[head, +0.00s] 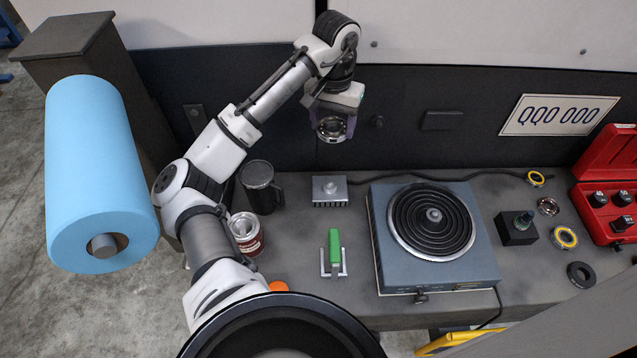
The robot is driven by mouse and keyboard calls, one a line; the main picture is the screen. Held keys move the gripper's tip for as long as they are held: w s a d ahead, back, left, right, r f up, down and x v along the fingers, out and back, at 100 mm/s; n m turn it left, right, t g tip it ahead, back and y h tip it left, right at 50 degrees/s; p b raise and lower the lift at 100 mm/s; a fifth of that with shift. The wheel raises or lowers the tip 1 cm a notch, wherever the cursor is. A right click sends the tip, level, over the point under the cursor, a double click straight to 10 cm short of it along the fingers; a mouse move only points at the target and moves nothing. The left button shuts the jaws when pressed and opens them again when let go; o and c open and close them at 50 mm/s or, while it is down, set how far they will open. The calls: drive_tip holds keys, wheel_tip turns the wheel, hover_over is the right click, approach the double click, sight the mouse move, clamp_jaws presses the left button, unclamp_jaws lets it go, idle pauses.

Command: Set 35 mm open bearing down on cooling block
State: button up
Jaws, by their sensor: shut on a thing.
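My gripper (332,112) is shut on a shiny metal bearing (331,129), which I take to be the 35 mm open bearing. It holds the bearing in the air in front of the dark back panel, above the bench's rear edge in the picture. The cooling block (330,192) is a small silver finned block with a round raised boss on top. It sits on the bench below the bearing in the picture, clear of it. Nothing rests on the block. The gripper's fingers are partly hidden by its body and the bearing.
A black mug (261,188) and a red-brown can (246,233) stand left of the block. A green-handled tool (334,248) lies in front. A blue hot plate (439,275) with a black coil is to the right, then several bearings and a red case (608,160).

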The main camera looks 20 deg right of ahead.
sight(329, 184)
wheel_tip(329, 184, down, 20)
drive_tip(key=p, duration=0.2)
drive_tip(key=shift+p, duration=0.3)
drive_tip(key=shift+f, duration=0.15)
drive_tip(key=o, duration=1.2)
wheel_tip(329, 184, up, 12)
drive_tip(key=b, duration=0.3)
drive_tip(key=shift+r, duration=0.2)
